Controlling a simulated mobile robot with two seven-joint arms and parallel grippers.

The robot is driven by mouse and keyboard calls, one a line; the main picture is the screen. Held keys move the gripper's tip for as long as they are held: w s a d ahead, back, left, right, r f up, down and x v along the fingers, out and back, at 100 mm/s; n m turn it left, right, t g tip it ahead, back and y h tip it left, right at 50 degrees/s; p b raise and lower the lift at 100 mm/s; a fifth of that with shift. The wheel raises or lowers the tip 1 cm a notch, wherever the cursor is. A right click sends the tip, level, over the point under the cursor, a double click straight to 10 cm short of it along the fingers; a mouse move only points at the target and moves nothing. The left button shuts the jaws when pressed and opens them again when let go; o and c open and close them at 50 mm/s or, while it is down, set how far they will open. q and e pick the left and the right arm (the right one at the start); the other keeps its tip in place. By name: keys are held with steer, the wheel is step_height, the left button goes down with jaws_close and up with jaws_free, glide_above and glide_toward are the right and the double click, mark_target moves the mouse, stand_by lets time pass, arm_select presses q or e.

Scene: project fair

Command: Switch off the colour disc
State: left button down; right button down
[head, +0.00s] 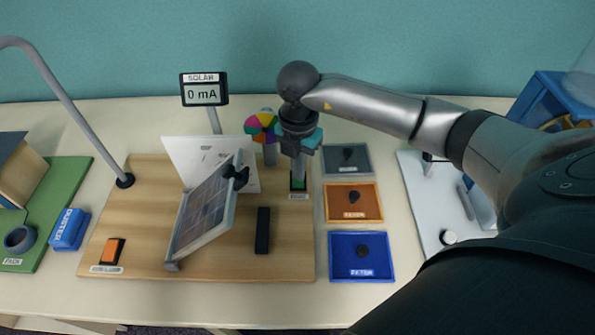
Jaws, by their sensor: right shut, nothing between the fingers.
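The colour disc (260,126), with bright coloured sectors, stands at the back of the wooden board, partly hidden behind my right gripper. A black switch with a green rocker (298,185) sits near the board's back right, with a small label in front. My right gripper (298,172) points down just above this switch, shut and empty. It hides the switch's back part; I cannot tell whether the fingertips touch it. Whether the disc is spinning cannot be told. My left gripper is out of view.
A tilted solar panel (205,210) and black block (262,230) stand left of the switch. An orange switch (111,251) is at the front left. A meter (204,92) reads 0 mA. Grey (361,167), orange (368,214) and blue trays (345,270) line the right.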

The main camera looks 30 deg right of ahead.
mark_target(298, 183)
step_height(298, 183, up, 5)
steer(key=p, duration=0.4)
stand_by(0.3)
